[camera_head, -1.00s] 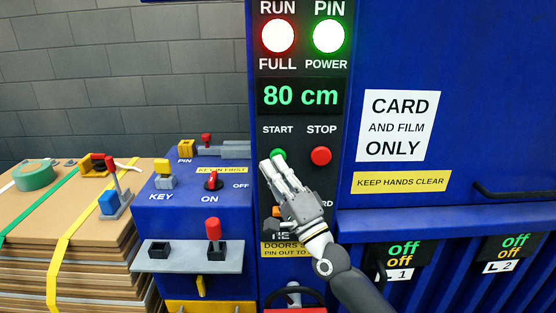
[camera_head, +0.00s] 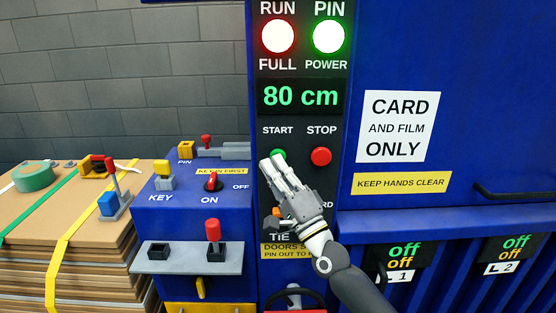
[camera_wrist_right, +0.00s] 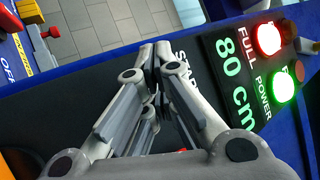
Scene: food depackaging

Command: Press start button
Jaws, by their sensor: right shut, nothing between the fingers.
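The green start button (camera_head: 278,154) sits under the START label on the dark control panel, left of the red stop button (camera_head: 321,156). Only its upper part shows in the head view. My right gripper (camera_head: 272,163) is shut and empty, its fingertips over the lower part of the start button. I cannot tell whether they touch it. In the right wrist view the closed fingertips (camera_wrist_right: 155,50) hide the start button and part of its label. My left gripper is not in view.
The display (camera_head: 301,96) reads 80 cm, below lit red and green lamps. A blue box (camera_head: 222,213) with a red-handled switch and levers stands left of the panel. A cardboard stack (camera_head: 62,207) is at far left. A handle (camera_head: 515,194) is on the right.

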